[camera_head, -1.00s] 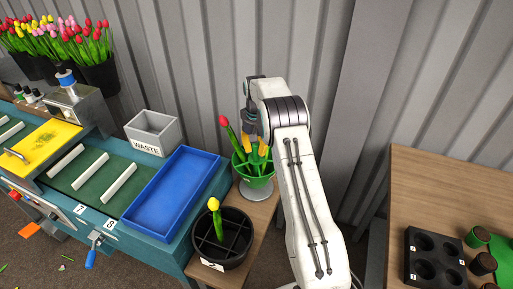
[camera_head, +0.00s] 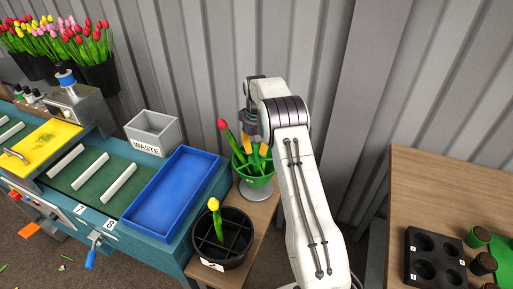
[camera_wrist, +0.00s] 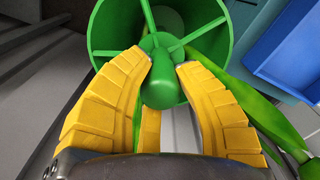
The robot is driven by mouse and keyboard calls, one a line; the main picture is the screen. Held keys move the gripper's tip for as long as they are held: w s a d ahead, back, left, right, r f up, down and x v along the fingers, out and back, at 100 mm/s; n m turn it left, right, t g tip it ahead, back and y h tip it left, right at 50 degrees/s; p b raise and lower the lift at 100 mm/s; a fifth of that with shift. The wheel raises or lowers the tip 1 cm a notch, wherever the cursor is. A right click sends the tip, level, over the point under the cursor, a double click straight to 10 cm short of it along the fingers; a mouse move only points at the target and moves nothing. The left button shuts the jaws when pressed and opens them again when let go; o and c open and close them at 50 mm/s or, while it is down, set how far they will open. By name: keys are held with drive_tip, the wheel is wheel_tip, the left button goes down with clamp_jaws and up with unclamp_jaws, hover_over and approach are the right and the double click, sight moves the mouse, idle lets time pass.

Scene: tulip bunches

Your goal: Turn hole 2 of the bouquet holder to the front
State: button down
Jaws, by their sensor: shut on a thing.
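The bouquet holder (camera_head: 256,183) is a green round pot split into compartments, standing on a grey foot. Its inside walls and rim (camera_wrist: 222,42) show in the wrist view, with a green central knob (camera_wrist: 160,88). My gripper (camera_head: 255,148) reaches down into it from above. In the wrist view its yellow fingers (camera_wrist: 163,72) are shut on the central knob. A red tulip (camera_head: 223,127) leans out of the holder at its left side. Its stem and leaves (camera_wrist: 265,115) pass right of my fingers. A small pale mark shows on the holder's front wall, too small to read.
A black divided pot (camera_head: 222,262) with a yellow tulip (camera_head: 214,206) stands in front on the wooden stand (camera_head: 262,222). A blue tray (camera_head: 172,195) and a grey waste bin (camera_head: 153,131) lie to the left. The corrugated wall is close behind.

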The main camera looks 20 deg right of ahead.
drive_tip(key=shift+s+a+f, duration=0.1)
drive_tip(key=shift+s+f, duration=0.15)
drive_tip(key=c, duration=1.3)
unclamp_jaws()
drive_tip(key=o, duration=0.4)
drive_tip(key=shift+w+r, duration=0.1)
drive_tip(key=shift+r, duration=0.05)
drive_tip(key=shift+r, duration=0.1)
wheel_tip(320, 180, up, 11)
drive_tip(key=shift+w+r, duration=0.1)
drive_tip(key=shift+r, duration=0.3)
